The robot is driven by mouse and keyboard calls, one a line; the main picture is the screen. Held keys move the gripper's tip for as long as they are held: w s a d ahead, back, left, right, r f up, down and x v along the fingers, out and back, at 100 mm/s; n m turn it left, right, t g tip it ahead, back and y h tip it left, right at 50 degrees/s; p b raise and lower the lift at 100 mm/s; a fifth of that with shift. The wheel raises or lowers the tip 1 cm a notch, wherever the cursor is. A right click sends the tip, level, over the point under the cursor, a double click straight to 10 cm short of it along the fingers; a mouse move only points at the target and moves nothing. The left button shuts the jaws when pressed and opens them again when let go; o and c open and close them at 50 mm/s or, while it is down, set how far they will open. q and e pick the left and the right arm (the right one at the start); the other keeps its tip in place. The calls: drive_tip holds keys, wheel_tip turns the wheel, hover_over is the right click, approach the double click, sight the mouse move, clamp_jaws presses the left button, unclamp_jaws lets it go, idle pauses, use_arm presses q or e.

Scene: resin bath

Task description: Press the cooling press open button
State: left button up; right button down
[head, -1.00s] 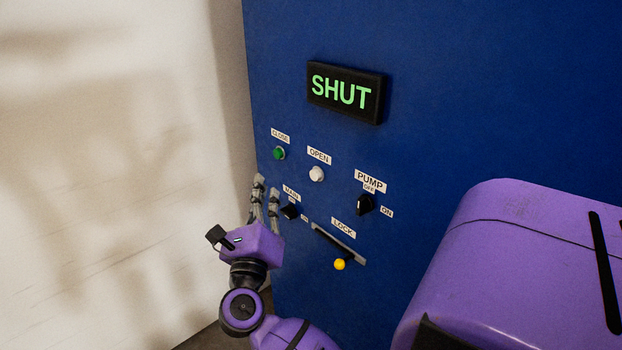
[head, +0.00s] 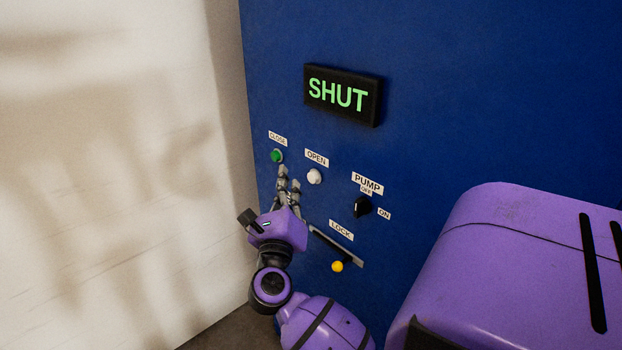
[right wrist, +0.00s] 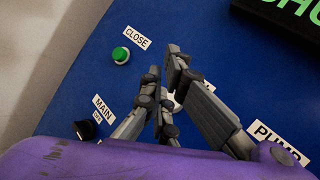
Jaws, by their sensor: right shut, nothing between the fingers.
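The white OPEN button (head: 315,176) sits on the blue panel below its OPEN label (head: 317,158). In the right wrist view the white button (right wrist: 178,106) is mostly hidden behind the fingers. My right gripper (head: 289,176) is shut and empty, with its fingertips left of the white button and below the green button. It also shows in the right wrist view (right wrist: 164,62). I cannot tell whether the fingers touch the panel. The display (head: 342,94) above reads SHUT in green. My left gripper is not in view.
The green CLOSE button (head: 277,155) is just up and left of the fingertips. The PUMP knob (head: 362,207) and the LOCK slider with its yellow knob (head: 337,266) are to the right and below. The MAIN switch (right wrist: 85,130) shows in the right wrist view. A pale wall (head: 110,160) stands at left.

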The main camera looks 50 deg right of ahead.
sight(314, 177)
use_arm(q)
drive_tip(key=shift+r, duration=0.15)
use_arm(e)
drive_tip(key=shift+s+d, duration=0.1)
drive_tip(key=shift+d, duration=1.05)
idle(0.4)
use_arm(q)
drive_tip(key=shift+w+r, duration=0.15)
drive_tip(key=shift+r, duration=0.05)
use_arm(e)
drive_tip(key=shift+d, duration=0.4)
